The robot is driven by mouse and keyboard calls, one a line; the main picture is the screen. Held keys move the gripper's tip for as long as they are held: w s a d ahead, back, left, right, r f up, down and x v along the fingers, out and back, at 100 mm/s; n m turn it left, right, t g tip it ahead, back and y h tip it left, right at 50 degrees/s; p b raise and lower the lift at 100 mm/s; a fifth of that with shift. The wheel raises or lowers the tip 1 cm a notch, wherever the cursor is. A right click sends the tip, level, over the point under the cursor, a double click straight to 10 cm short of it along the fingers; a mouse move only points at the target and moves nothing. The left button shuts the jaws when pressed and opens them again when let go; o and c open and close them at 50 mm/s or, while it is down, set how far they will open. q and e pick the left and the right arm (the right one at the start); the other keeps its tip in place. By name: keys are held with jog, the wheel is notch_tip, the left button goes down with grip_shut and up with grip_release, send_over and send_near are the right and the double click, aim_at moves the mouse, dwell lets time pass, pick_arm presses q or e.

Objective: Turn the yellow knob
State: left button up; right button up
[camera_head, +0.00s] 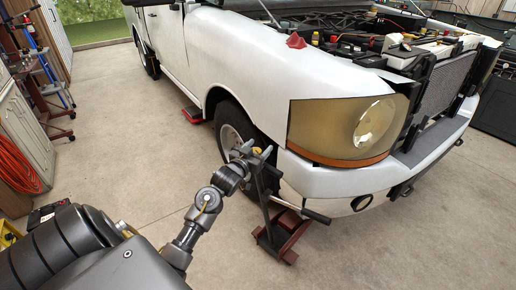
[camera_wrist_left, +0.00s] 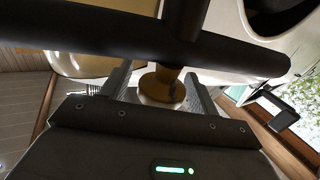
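My left gripper (camera_head: 254,154) reaches in from the left to the pickup's front wheel, at the top of a dark post on a floor jack (camera_head: 284,238). In the left wrist view, a dull yellow knob (camera_wrist_left: 162,84) shows between the two fingers of my left gripper (camera_wrist_left: 158,84). The fingers stand apart with a visible gap on the knob's left side; I cannot tell whether the right finger touches it. A dark bar (camera_wrist_left: 90,38) crosses in front of the view, and a dark post meets it above the knob. In the head view I cannot make out the knob. My right gripper is not in view.
The white pickup (camera_head: 235,45) stands with its hood open, its headlight (camera_head: 345,128) and bumper close to my left gripper. The jack's bar (camera_head: 300,209) sticks out to the right. A cabinet with an orange hose (camera_head: 15,165) stands left.

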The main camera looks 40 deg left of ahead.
pick_arm(q)
jog(key=c, duration=0.9)
jog(key=shift+r+n+y+p, duration=0.15)
jog(key=shift+n+y+p, duration=0.15)
jog(key=shift+y+p, duration=0.15)
jog(key=shift+c, duration=0.2)
jog(key=shift+a+n+g+y+p, duration=0.15)
jog(key=shift+n+g+y+p, duration=0.2)
jog(key=shift+n+y, duration=0.45)
jog(key=o, duration=1)
